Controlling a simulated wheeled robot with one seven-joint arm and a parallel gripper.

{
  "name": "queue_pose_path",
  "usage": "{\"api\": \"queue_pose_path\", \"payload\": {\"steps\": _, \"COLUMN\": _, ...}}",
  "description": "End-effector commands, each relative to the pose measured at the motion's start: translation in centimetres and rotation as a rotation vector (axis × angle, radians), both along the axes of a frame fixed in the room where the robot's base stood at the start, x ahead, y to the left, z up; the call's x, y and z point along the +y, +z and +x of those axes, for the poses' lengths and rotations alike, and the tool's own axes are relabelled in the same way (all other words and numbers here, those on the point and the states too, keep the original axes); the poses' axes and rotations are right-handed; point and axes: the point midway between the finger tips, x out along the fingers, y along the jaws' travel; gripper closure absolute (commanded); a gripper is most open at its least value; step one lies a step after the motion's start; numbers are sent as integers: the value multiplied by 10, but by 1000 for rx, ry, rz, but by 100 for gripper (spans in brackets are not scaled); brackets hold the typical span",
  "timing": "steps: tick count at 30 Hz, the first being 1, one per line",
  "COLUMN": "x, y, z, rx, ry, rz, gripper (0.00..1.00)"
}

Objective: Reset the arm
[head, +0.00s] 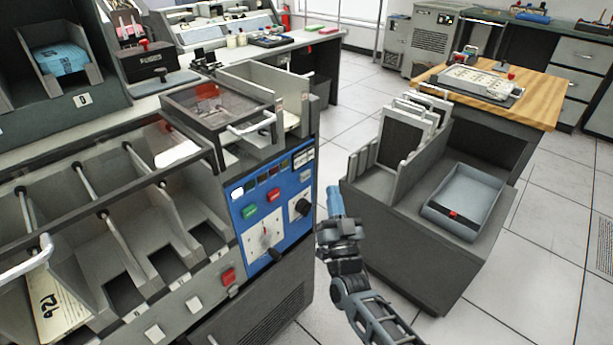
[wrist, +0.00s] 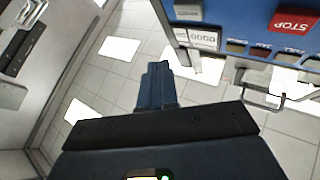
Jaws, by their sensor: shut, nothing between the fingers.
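My arm rises from the lower right in the head view, and my gripper (head: 335,198) stands in the gap between the machine's blue control panel (head: 262,212) and the grey cart to its right. The gripper's blue fingers are shut and hold nothing. In the wrist view my gripper (wrist: 157,72) also shows with its fingers together, in front of the tiled floor. The blue panel (wrist: 240,30) is at the upper right there, with a red STOP button (wrist: 292,18). The fingers appear apart from both the machine and the cart.
The grey card machine (head: 205,300) with open pockets fills the left; a card (head: 50,305) marked 922 lies in one. The grey cart (head: 400,262) holds upright dividers and a blue-grey tray (head: 466,200). A wooden-topped table (head: 540,95) stands behind. Tiled floor (head: 550,270) is free at right.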

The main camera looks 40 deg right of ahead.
Motion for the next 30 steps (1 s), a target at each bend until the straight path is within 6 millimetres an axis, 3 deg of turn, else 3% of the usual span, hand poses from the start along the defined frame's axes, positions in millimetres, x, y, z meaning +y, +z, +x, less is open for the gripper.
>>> {"api": "queue_pose_path", "payload": {"steps": 15, "x": 0, "y": 0, "z": 0, "rx": 0, "ry": 0, "rz": 0, "gripper": 100}}
{"api": "queue_pose_path", "payload": {"steps": 19, "x": 6, "y": -4, "z": -8, "rx": 17, "ry": 14, "rz": -1, "gripper": 100}}
{"api": "queue_pose_path", "payload": {"steps": 23, "x": 29, "y": -15, "z": -35, "rx": 74, "ry": 64, "rz": -5, "gripper": 100}}
{"api": "queue_pose_path", "payload": {"steps": 30, "x": 89, "y": -26, "z": -115, "rx": 236, "ry": 205, "rz": -11, "gripper": 100}}
